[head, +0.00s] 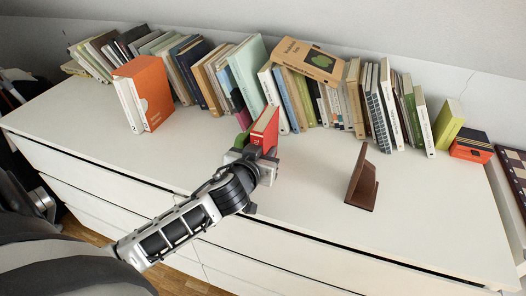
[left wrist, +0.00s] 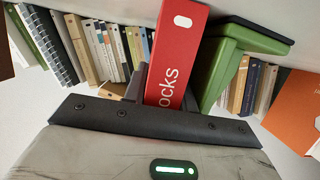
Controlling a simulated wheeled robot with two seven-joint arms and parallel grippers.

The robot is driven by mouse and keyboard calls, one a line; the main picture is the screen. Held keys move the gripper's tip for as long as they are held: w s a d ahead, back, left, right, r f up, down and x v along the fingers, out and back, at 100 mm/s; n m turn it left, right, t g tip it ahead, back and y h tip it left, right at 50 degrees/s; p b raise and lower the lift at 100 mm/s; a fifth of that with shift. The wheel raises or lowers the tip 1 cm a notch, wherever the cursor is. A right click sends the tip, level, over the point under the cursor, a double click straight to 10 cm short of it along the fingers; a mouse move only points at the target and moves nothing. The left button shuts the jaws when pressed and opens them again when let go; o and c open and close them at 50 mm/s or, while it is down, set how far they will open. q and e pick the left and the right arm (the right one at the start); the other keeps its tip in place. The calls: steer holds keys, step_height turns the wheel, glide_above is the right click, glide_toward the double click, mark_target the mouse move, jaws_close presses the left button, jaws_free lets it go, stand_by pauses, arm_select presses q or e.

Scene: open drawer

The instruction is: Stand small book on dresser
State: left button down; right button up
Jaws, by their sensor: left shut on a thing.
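A small red book (head: 264,126) stands at the middle of the white dresser top (head: 300,180), slightly tilted in the head view. In the left wrist view its red spine (left wrist: 177,60) shows white lettering ending in "ocks". My left gripper (head: 258,158) is shut on the red book's near part, just above the dresser top. The gripper's body hides the book's lower part, so I cannot tell whether it touches the top. My right gripper is not in view.
A long row of books (head: 300,95) lines the back wall. An orange boxed book pair (head: 150,95) stands at left. A brown wooden bookend-like stand (head: 362,182) is at right. Bare dresser top lies between these and along the front.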

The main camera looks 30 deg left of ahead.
arm_select(q)
steer(key=shift+f, duration=0.1)
steer(key=c, duration=1.4)
jaws_free()
steer(key=v, duration=1.2)
steer(key=shift+r, duration=0.2)
